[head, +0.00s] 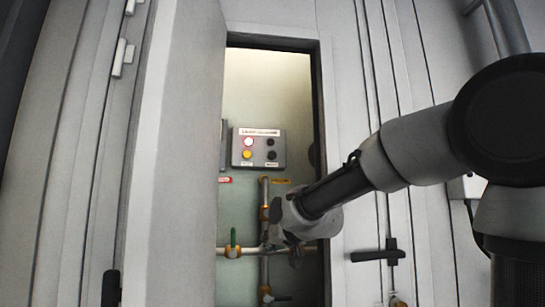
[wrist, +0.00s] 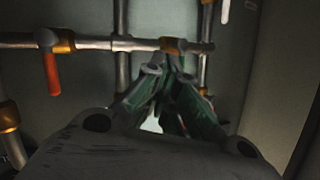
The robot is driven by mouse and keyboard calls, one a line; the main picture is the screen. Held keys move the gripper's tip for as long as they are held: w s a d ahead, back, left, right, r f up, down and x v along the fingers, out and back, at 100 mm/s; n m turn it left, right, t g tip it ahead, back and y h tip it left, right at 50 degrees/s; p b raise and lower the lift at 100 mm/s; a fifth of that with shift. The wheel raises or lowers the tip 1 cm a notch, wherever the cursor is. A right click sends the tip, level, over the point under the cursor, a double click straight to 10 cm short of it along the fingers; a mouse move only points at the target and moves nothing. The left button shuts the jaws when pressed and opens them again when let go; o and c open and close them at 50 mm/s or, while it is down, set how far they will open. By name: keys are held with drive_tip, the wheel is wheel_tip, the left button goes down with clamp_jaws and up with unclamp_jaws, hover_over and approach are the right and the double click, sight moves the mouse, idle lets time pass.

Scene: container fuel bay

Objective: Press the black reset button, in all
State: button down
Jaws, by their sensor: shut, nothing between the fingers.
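A grey control box (head: 236,160) is on the back wall inside the open cabinet, in the head view. It carries a lit, pale red-rimmed button (head: 248,142), a yellow button (head: 247,154), an upper black button (head: 270,142) and a lower black button (head: 271,155). Their labels are too small to read, so I cannot tell which black one is the reset. My gripper (head: 270,238) is below the box, in front of the pipes, apart from the buttons. In the wrist view my gripper (wrist: 173,55) is shut and empty; the box is not seen there.
A horizontal pipe (wrist: 92,42) crosses a vertical pipe (head: 264,190) near my gripper. A red-handled valve (wrist: 52,73) is on the left. The open cabinet door (head: 185,150) stands left of the opening; a black handle (head: 378,254) is on the right.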

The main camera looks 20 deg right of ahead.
sight(272, 155)
drive_tip(key=w+r+m+t, duration=0.1)
drive_tip(key=w+r+t, duration=0.15)
drive_tip(key=r, duration=0.55)
drive_tip(key=w+r+m+t, duration=0.2)
drive_tip(key=r+t, duration=0.2)
drive_tip(key=r, duration=0.4)
drive_tip(key=s+d+r+m+t+h, duration=0.2)
drive_tip(key=s+r+t, duration=0.1)
drive_tip(key=r, duration=0.3)
drive_tip(key=s+d+r+m+t+h, duration=0.2)
drive_tip(key=r+t+h, duration=0.1)
drive_tip(key=r, duration=0.3)
drive_tip(key=shift+s+d+r+m, duration=0.2)
drive_tip(key=shift+s+r+m, duration=0.05)
drive_tip(key=shift+s+m, duration=0.15)
drive_tip(key=shift+w, duration=0.1)
drive_tip(key=shift+w+d, duration=0.3)
drive_tip(key=shift+w, duration=1.1)
drive_tip(key=shift+w+d, duration=0.25)
drive_tip(key=shift+w, duration=1.2)
drive_tip(key=shift+w+d, duration=0.3)
drive_tip(key=shift+w, duration=1.1)
drive_tip(key=shift+w, duration=0.1)
drive_tip(key=shift+w+d, duration=0.1)
drive_tip(key=shift+w, duration=0.2)
